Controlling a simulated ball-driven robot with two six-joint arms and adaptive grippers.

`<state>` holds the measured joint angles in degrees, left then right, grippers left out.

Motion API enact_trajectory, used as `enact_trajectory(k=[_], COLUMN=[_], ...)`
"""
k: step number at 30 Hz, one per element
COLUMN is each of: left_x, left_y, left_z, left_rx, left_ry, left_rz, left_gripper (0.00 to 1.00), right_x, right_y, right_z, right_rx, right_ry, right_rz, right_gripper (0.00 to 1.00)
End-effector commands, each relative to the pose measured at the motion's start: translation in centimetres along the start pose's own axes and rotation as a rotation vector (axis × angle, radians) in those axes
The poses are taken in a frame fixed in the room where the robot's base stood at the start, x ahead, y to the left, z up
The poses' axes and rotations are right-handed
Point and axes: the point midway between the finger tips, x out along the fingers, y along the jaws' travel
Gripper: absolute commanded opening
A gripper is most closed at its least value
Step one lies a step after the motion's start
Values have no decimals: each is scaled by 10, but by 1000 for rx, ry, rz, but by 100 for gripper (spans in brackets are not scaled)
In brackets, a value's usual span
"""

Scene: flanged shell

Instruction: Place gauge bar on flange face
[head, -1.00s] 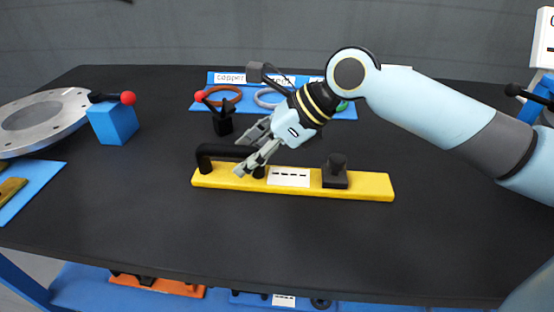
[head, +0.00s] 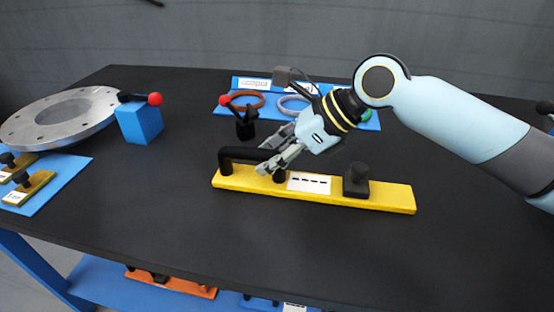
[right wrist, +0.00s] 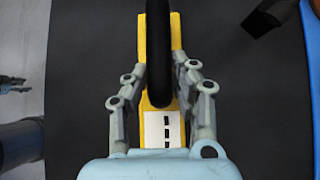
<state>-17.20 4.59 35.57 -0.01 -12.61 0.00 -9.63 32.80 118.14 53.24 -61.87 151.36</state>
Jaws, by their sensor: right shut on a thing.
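The gauge bar is a long yellow bar (head: 389,197) with a black arched handle, a black knob block and a white label. It lies on the dark table and also shows in the right wrist view (right wrist: 157,100). My right gripper (head: 268,157) is shut on the bar's handle (head: 245,154), with its fingers on both sides of the handle (right wrist: 158,45) in the wrist view. The flange face is likely the grey metal ring (head: 60,115) with bolt holes at the far left. Grey fingers, probably my left gripper (right wrist: 17,87), show small at the wrist view's left edge.
A blue block (head: 139,124) with a red-knobbed lever stands against the ring's right side. Another red-knobbed clamp (head: 245,128) stands behind the bar. A blue mat (head: 55,184) with small yellow pieces lies front left. A blue tray (head: 234,110) with coloured rings lies behind. The table's front middle is clear.

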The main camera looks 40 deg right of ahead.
Motion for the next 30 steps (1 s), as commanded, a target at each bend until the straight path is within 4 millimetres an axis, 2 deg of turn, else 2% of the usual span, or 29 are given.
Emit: enact_trajectory(k=[8, 16, 21, 24, 30], left_x=[-17, -46, -79, -93, -110], left_y=[-2, -4, -7, -8, -9], left_z=[-4, -12, -17, -20, -22], left_rx=[0, -1, -1, -2, -2], left_ry=[5, 13, 20, 22, 24], left_rz=[0, -1, -1, -1, -1], left_gripper=[40, 40, 40, 40, 40], right_x=[-29, -85, -121, -135, -149], right_y=[-1, 16, 25, 29, 33], right_z=[30, 15, 9, 5, -1], right_rx=[-7, -9, -4, -3, -1], right_ry=[-4, 9, 7, 5, 1], right_rz=[-3, 3, 2, 4, 1], right_gripper=[0, 0, 0, 0, 0])
